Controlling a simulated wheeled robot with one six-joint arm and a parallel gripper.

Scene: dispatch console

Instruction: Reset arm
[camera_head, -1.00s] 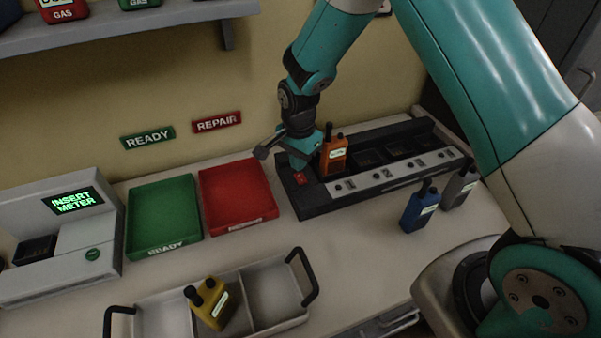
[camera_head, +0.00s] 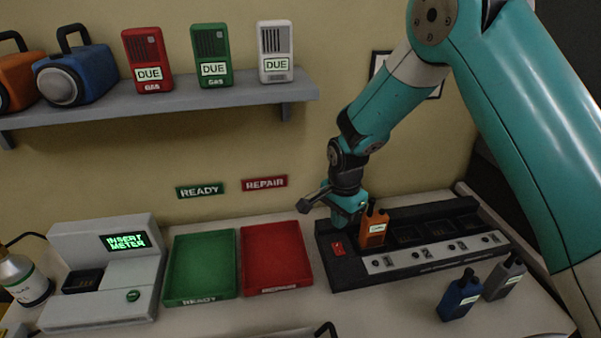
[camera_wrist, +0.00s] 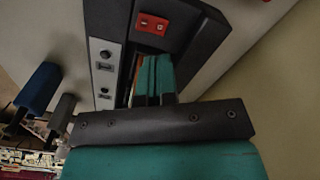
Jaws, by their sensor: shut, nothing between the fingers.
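My gripper (camera_head: 352,219) is shut and empty. In the head view it points down just above the left end of the black charger rack (camera_head: 408,267), beside the orange radio (camera_head: 374,228). The orange radio stands upright in the leftmost slot of the rack. A red switch (camera_head: 338,248) sits on the rack's left end, close to my gripper. In the wrist view my closed fingers (camera_wrist: 153,75) show in front of the rack, with the red switch (camera_wrist: 151,25) beyond them.
A blue radio (camera_head: 459,296) and a grey radio (camera_head: 504,277) stand in front of the rack. Empty green (camera_head: 201,265) and red (camera_head: 278,258) trays lie to its left, then a meter tester (camera_head: 106,272). A shelf (camera_head: 170,108) above holds gas meters and lamps.

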